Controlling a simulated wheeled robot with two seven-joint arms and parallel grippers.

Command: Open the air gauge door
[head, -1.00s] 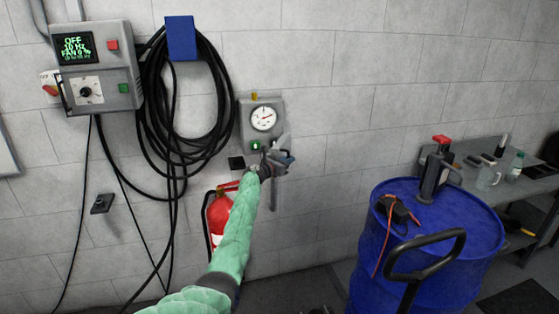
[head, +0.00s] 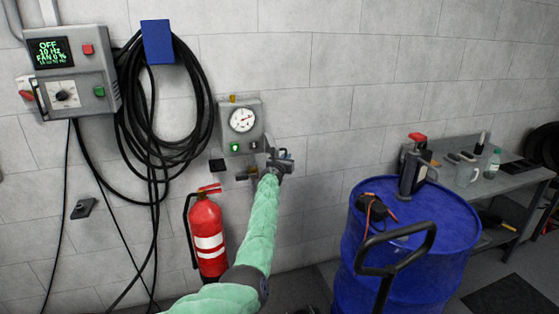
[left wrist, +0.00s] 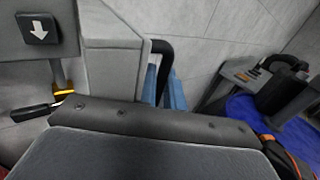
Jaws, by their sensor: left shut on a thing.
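The grey air gauge box (head: 255,108) hangs on the wall in the head view, with a round white dial (head: 242,119) and a green light. My left gripper (head: 281,163) is at its lower right side. In the left wrist view a pale grey panel (left wrist: 112,45) stands beside a black bar handle (left wrist: 162,50). Blue fingertips (left wrist: 165,88) of my left gripper are at this handle, shut on it. The grip itself is partly hidden by the gripper body. How far the door stands open is hard to tell. My right gripper does not show.
A red fire extinguisher (head: 207,225) hangs below the gauge, left of my arm. Coiled black hose (head: 128,120) and a control box (head: 75,85) are further left. A blue drum (head: 440,245) and a grey bench (head: 515,180) stand right. The wall right of the gauge is bare.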

